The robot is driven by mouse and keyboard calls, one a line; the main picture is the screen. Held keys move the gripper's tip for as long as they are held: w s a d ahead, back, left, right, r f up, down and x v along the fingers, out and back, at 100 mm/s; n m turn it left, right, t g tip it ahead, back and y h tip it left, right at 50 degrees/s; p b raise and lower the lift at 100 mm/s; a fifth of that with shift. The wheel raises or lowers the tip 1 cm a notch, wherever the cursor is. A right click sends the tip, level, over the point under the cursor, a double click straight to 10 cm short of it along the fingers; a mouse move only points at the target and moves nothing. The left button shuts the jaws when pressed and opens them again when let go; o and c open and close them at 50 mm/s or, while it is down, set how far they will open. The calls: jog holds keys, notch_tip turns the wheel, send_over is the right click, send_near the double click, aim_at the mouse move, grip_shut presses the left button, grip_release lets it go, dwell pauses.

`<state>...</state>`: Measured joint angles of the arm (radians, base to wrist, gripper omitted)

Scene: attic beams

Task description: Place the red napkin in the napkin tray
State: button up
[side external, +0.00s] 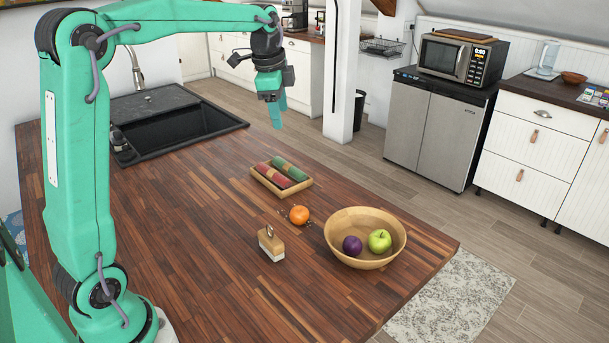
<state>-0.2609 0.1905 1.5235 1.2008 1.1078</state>
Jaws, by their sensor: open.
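The red napkin (272,175) is a rolled cloth lying in the small wooden napkin tray (282,193). A green rolled napkin (290,168) lies beside it in the same tray, to its right. My gripper (277,121) points down, well above the worktop and a little behind the tray in the picture. It is open and nothing shows between its fingers. It is clear of both napkins.
An orange (299,215) sits just in front of the tray. A wooden bowl (367,258) holds a plum and a green apple. A small block with a handle (271,245) stands nearby. The sink (180,130) is behind left. The worktop's left front is clear.

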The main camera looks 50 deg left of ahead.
jog(key=s+d+f+n+t, duration=0.1)
jog(key=s+d+n, duration=0.3)
jog(key=s, duration=0.8)
jog(key=s+d+f+n+t, duration=0.2)
jog(key=s+d+f+n, duration=0.2)
jog(key=s+d, duration=0.4)
jog(key=s+n, duration=0.1)
jog(key=s, duration=0.3)
jog(key=shift+d+f+n+h, duration=0.2)
jog(key=shift+n+h, duration=0.1)
